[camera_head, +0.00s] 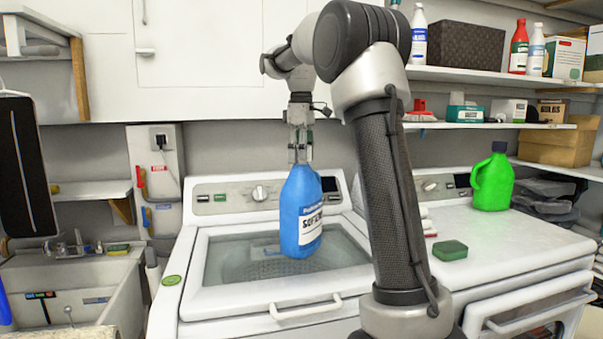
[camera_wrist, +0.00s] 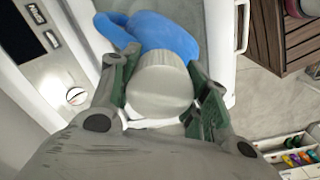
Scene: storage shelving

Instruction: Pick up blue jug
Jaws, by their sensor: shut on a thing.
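The blue jug (camera_head: 298,212) hangs upright, slightly tilted, from my gripper (camera_head: 300,150) above the glass lid of the washing machine in the head view. It has a white label with dark lettering. In the wrist view my gripper (camera_wrist: 160,92) is shut with its two green-edged fingers on either side of the jug's round grey-white cap (camera_wrist: 158,85). The blue body and handle of the jug (camera_wrist: 165,35) show beyond the cap. The cap is largely hidden by the fingers in the head view.
The washing machine (camera_head: 190,305) is below the jug, with a dryer (camera_head: 535,240) to the right. A green jug (camera_head: 493,180) and a green sponge (camera_head: 450,250) are on the dryer. A sink (camera_head: 85,290) is at the left. Shelves (camera_head: 470,76) with bottles and boxes are at the upper right.

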